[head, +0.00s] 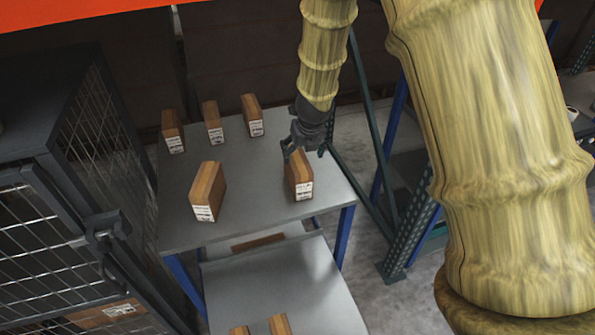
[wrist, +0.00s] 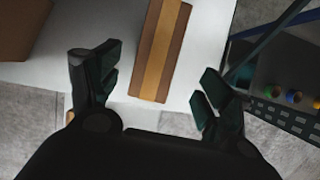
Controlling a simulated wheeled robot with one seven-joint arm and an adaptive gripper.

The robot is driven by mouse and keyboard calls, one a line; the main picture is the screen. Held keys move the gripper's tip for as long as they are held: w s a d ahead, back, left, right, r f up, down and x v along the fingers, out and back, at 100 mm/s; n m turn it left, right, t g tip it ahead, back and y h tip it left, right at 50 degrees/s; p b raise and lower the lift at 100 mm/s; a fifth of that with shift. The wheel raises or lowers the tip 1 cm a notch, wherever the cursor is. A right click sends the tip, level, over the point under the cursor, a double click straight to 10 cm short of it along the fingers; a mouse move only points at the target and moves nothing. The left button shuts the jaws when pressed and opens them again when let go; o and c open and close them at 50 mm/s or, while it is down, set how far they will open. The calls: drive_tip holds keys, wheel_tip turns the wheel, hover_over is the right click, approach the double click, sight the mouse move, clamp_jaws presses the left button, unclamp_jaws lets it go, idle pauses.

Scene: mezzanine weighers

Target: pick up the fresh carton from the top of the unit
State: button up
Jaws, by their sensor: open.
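Several brown cartons with white labels stand upright on the grey top of the unit (head: 253,195). One carton (head: 301,188) stands near the right edge, right below my gripper (head: 305,149). In the wrist view this carton (wrist: 160,55) lies between and beyond the open fingers of my gripper (wrist: 154,88), with a paler tape band along its top. The fingers look apart from it. Another carton (head: 208,190) stands at the front left, and three more, such as the one at the back (head: 253,115), stand along the far edge. I cannot tell which carton is the fresh one.
A dark wire-mesh cage (head: 60,220) stands close on the left, with a carton (head: 105,314) inside. A lower grey shelf (head: 280,285) holds more cartons at its front. A green rack post (head: 412,230) stands right of the unit. The top's middle is clear.

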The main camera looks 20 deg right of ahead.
sight(300, 161)
drive_tip(key=x, duration=0.4)
drive_tip(key=shift+w+f, duration=0.1)
drive_tip(key=shift+f, duration=0.3)
drive_tip(key=shift+x, duration=2.6)
drive_tip(key=shift+a, duration=0.15)
drive_tip(key=shift+f, duration=0.3)
drive_tip(key=c, duration=1.2)
drive_tip(key=shift+p, duration=0.3)
drive_tip(key=shift+c, duration=1.2)
drive_tip(key=shift+r, duration=0.2)
